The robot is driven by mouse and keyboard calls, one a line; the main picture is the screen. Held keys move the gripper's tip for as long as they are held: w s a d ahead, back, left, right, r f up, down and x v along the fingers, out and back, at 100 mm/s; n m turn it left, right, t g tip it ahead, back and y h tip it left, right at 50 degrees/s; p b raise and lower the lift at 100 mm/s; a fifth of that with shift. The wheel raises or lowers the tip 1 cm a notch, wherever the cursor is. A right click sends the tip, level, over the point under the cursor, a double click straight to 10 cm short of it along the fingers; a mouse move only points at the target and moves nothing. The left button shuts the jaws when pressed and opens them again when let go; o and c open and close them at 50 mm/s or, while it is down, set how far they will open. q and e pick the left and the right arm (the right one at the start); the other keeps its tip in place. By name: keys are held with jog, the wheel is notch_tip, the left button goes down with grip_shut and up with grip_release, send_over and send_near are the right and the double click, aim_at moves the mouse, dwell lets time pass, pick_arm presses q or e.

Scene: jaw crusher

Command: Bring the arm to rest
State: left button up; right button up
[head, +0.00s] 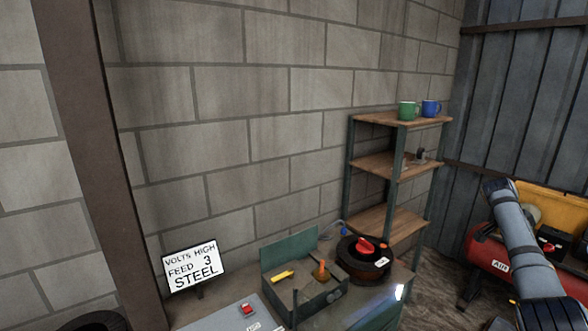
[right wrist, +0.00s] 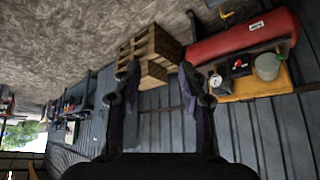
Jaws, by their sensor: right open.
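My right arm (head: 522,245) comes up at the right edge of the head view, a grey-blue link raised in front of the red air tank. Its gripper does not show there. In the right wrist view my right gripper (right wrist: 159,72) has its two dark fingers spread wide apart, with nothing between them touching either finger. Beyond the fingers lie wooden pallets and a corrugated wall, seen with the floor at the top. My left gripper is in neither view.
A bench holds a green tray (head: 290,255), a dark round spool (head: 362,268) and a sign (head: 194,268). A shelf (head: 385,162) carries a green mug (head: 407,110) and a blue mug (head: 430,108). The red air tank (right wrist: 240,38) and pallets (right wrist: 150,50) stand apart from the gripper.

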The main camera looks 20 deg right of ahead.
jog(key=s+d+f+n+t+h, duration=0.1)
jog(key=s+d+f+n+h, duration=0.2)
jog(key=f+n, duration=0.6)
jog(key=s+d+f+n+t+h, duration=0.1)
jog(key=s+d+f+n, duration=0.35)
jog(key=f, duration=0.85)
jog(key=s+f+n+t, duration=0.3)
jog(key=s+f+n, duration=0.9)
jog(key=s+n, duration=0.25)
jog(key=s+a+f+m+y, duration=0.2)
jog(key=s+a+f+y, duration=0.1)
jog(key=a+f, duration=0.95)
jog(key=s+a+f+m+y, duration=0.15)
jog(key=s+a+f, duration=0.25)
jog(key=a+f, duration=0.85)
jog(key=s+a+f+y, duration=0.1)
jog(key=a+f+y, duration=0.1)
jog(key=a, duration=1.3)
jog(key=s+a+f+m+g+y, duration=0.1)
jog(key=a+f+y, duration=0.2)
jog(key=a, duration=1.3)
jog(key=shift+a+f, duration=0.25)
jog(key=shift+f, duration=0.1)
